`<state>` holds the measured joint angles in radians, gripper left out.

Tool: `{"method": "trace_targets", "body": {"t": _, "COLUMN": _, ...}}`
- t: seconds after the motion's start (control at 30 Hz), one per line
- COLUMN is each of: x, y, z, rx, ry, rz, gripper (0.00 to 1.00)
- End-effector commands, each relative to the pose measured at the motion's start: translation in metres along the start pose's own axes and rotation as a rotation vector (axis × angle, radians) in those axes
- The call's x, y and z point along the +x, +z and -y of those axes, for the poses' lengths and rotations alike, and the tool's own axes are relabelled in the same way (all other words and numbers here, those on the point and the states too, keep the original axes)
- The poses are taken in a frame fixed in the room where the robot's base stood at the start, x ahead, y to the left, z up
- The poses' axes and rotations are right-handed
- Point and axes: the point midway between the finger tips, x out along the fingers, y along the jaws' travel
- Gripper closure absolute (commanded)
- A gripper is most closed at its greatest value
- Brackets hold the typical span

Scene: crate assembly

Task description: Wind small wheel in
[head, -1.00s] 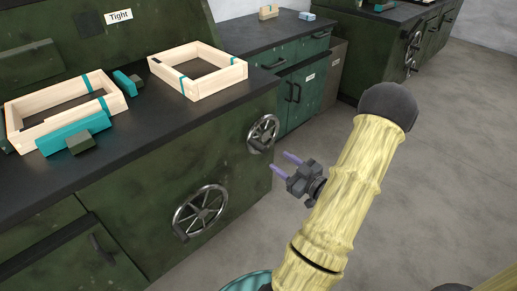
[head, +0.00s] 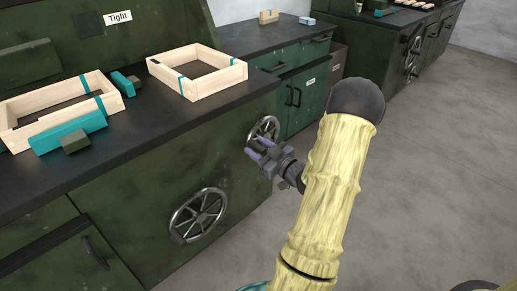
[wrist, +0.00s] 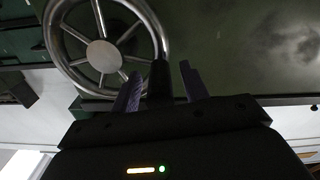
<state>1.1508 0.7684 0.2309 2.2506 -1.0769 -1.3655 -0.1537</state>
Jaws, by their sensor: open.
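The small wheel (head: 264,131) is a metal handwheel with spokes on the right part of the green cabinet's front, below the worktop. My gripper (head: 253,148) is at its lower edge, covering part of it. In the wrist view the small wheel (wrist: 103,56) fills the upper left, and a dark handle (wrist: 160,79) on its rim shows between my two purple fingers. The fingers are open, one on each side of the handle. I cannot tell whether either touches it.
A larger handwheel (head: 198,214) is lower left on the same cabinet. Wooden crate frames (head: 197,72) and teal pieces (head: 68,133) lie on the worktop above. Another teal cabinet (head: 302,94) stands behind. The grey floor (head: 430,190) to the right is open.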

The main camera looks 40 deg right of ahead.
Motion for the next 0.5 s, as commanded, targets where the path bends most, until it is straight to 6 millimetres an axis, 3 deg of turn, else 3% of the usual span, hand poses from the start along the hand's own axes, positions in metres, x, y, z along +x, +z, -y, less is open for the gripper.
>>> {"method": "trace_targets", "body": {"t": 0.03, "x": -0.0002, "y": 0.0001, "z": -0.0001, "rx": 0.000, "ry": 0.000, "rz": 0.000, "gripper": 0.61}}
{"method": "trace_targets", "body": {"t": 0.23, "x": -0.0004, "y": 0.0002, "z": -0.0001, "rx": 0.000, "ry": 0.000, "rz": 0.000, "gripper": 1.00}}
{"method": "trace_targets", "body": {"t": 0.5, "x": -0.0006, "y": -0.0006, "z": -0.0004, "rx": 0.006, "ry": 0.000, "rz": 0.000, "gripper": 1.00}}
